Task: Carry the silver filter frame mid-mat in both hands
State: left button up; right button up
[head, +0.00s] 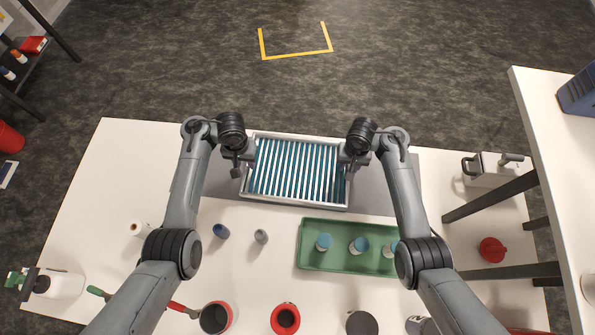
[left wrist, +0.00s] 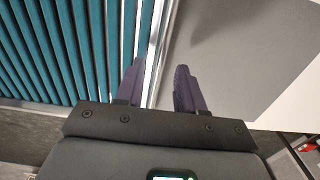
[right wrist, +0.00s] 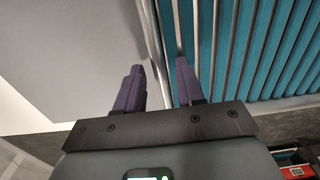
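The silver filter frame (head: 295,206), with teal pleats (head: 296,168) inside, lies across the grey mat (head: 381,190), left of the mat's middle and slightly turned. My left gripper (head: 243,168) is at its left end wall. In the left wrist view the fingers (left wrist: 158,75) stand apart on either side of that wall (left wrist: 156,45). My right gripper (head: 350,160) is at its right end wall. In the right wrist view the fingers (right wrist: 160,72) are also apart, with the wall (right wrist: 152,45) between them. The underside of the frame is hidden.
A green tray (head: 308,262) with several blue-capped jars stands in front of the frame's right half. Small bottles (head: 221,231) and red-rimmed cups (head: 285,318) stand nearer the front. A white device (head: 489,170) is at right.

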pick_arm(q)
jog(key=shift+d+r, duration=0.1)
jog(key=shift+r, duration=2.45)
pick_arm(e)
jog(key=shift+r, duration=0.1)
jog(key=shift+a+r, duration=0.15)
jog(key=shift+r, duration=0.45)
notch_tip(320, 180, up, 11)
jog(key=shift+f, duration=0.2)
pick_arm(q)
jog(key=shift+r, duration=0.1)
